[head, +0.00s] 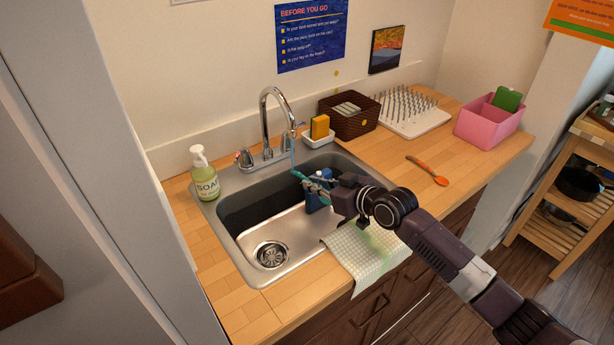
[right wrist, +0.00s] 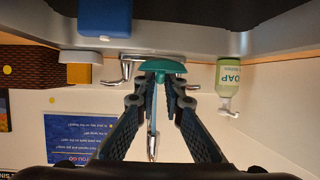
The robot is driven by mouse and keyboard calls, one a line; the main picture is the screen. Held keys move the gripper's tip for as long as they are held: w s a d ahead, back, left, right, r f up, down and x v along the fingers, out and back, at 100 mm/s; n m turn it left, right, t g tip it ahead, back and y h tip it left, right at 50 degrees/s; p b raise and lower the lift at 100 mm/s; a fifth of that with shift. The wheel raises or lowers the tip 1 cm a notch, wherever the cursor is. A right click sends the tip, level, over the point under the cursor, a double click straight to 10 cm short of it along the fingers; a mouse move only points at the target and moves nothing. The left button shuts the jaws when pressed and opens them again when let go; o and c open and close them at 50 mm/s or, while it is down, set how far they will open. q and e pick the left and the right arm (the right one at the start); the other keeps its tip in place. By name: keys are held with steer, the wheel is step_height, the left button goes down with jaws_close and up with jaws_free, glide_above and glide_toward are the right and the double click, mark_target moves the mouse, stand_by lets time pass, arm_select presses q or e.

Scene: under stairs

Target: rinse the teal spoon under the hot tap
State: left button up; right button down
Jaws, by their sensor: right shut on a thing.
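The teal spoon (head: 301,176) is held over the sink (head: 227,234) by my right gripper (head: 318,184). The gripper is shut on it, with the teal end forward beneath the tap spout. In the right wrist view, upside down, the teal spoon (right wrist: 163,66) shows between the fingertips. The chrome tap (head: 266,115) runs a thin bluish stream (head: 292,147) that comes down to the spoon. The tap has two handles. The left handle (head: 243,158) carries a red mark, and the right handle (head: 285,140) stands beside the spout. My left gripper is out of view.
A soap bottle (head: 205,178) stands left; an orange sponge (head: 320,126), brown basket (head: 345,121), drying rack (head: 415,113) and pink bin (head: 487,123) stand behind. A cloth (head: 362,262) hangs over the front edge. An orange spoon (head: 428,171) lies right.

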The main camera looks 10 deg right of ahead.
mark_target(324, 199)
steer(key=shift+s+d+r+p, duration=0.1)
steer(key=shift+s+d+p, duration=0.1)
steer(key=shift+s+p, duration=0.85)
steer(key=shift+s+d+p, duration=0.2)
steer(key=shift+s+p, duration=0.3)
steer(key=shift+s, duration=0.9)
steer(key=shift+s+d, duration=0.1)
steer(key=shift+s, duration=0.4)
steer(key=s+r+p, duration=0.4)
steer(key=s+p, duration=0.1)
steer(key=p, duration=0.2)
steer(key=shift+d, duration=0.4)
steer(key=shift+f, duration=0.1)
